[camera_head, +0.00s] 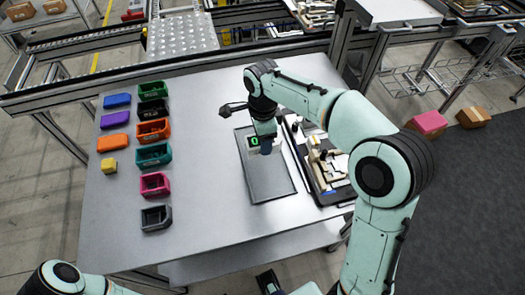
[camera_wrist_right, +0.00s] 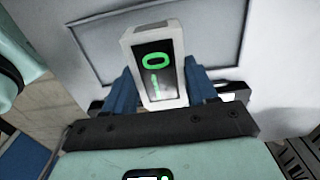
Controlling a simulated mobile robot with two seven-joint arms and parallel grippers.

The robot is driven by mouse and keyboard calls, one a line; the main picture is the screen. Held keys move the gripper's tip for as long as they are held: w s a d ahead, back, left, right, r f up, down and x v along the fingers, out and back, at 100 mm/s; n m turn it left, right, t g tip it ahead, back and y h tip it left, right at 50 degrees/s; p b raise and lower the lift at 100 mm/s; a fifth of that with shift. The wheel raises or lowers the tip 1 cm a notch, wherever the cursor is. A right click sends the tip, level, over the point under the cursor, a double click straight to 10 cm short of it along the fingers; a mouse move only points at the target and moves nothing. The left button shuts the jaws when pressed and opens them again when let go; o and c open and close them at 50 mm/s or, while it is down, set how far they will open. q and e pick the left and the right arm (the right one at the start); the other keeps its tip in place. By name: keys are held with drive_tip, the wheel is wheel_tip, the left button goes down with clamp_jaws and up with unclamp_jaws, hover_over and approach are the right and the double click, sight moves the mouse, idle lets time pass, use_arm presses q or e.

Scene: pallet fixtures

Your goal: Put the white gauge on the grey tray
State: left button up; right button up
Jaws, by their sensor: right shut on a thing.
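The white gauge (camera_wrist_right: 158,70) has a dark face with green digits. It also shows in the head view (camera_head: 253,141). My right gripper (camera_head: 264,146) is shut on it, with a blue finger on each side in the wrist view (camera_wrist_right: 160,88). The grey tray (camera_head: 270,183) is a flat, dark-rimmed rectangle on the table. The gauge appears over the tray's far end; whether it touches the tray cannot be told. A dark part at the bottom edge may be my left gripper (camera_head: 268,282); its jaws are not readable.
The steel table (camera_head: 205,210) is clear left of the tray. Several coloured bins, such as the teal one (camera_head: 154,155), and blocks stand at the left. A dark fixture board (camera_head: 318,163) with pale parts lies close to the tray's right. Conveyors run behind.

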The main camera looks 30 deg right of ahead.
drive_tip(key=shift+f+b, duration=0.35)
drive_tip(key=shift+f, duration=2.4)
drive_tip(key=shift+f, duration=0.15)
drive_tip(key=o, duration=1.3)
drive_tip(key=shift+r, duration=0.25)
wheel_tip(320, 180, up, 12)
drive_tip(key=shift+f+p, duration=0.1)
drive_tip(key=shift+p, duration=0.95)
